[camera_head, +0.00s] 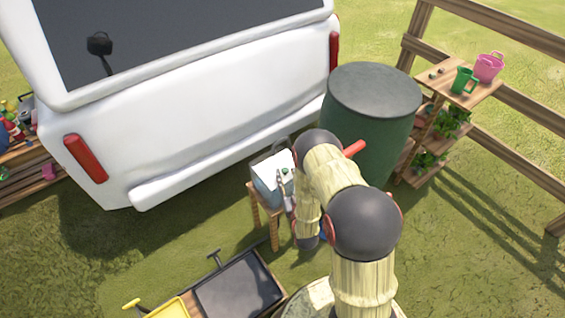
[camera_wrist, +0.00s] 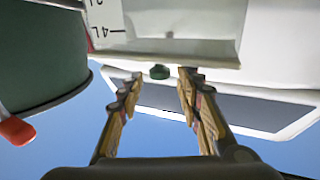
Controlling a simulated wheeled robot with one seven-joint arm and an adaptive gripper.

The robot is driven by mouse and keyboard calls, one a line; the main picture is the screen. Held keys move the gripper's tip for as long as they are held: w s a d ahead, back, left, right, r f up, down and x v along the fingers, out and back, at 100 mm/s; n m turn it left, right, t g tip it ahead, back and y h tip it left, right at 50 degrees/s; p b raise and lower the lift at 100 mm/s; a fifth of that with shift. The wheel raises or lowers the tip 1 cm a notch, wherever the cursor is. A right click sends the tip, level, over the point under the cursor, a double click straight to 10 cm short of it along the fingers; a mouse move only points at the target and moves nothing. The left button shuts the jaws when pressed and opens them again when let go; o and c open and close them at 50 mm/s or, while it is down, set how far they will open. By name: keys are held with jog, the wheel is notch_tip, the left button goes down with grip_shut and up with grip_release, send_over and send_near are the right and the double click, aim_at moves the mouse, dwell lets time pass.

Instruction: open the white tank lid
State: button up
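The white tank (camera_head: 268,181) stands on a small wooden stool beside the van, partly hidden by my arm. Its lid has a small green knob (camera_head: 284,170). In the wrist view the scene appears upside down. The tank's side (camera_wrist: 190,22) with a "4L" mark fills the top, the lid's edge (camera_wrist: 205,60) lies below it, and the green knob (camera_wrist: 159,72) sticks out from the lid. My gripper (camera_wrist: 160,78) is open and empty, its two fingers apart with the knob showing between their tips. I cannot tell whether they touch the lid, which looks closed.
The white van (camera_head: 200,110) is behind the tank. A cart (camera_head: 240,287) with a black tray is in front. A wooden shelf (camera_head: 470,90) stands at the right.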

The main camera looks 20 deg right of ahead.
aim_at(282, 166)
jog(key=w, duration=0.2)
jog(key=w+d+b, duration=0.1)
jog(key=w, duration=0.2)
jog(key=w+b, duration=0.1)
jog(key=w, duration=0.1)
jog(key=shift+w+d, duration=0.2)
jog(key=shift+d, duration=0.05)
grip_shut()
dwell(0.3)
dwell(0.4)
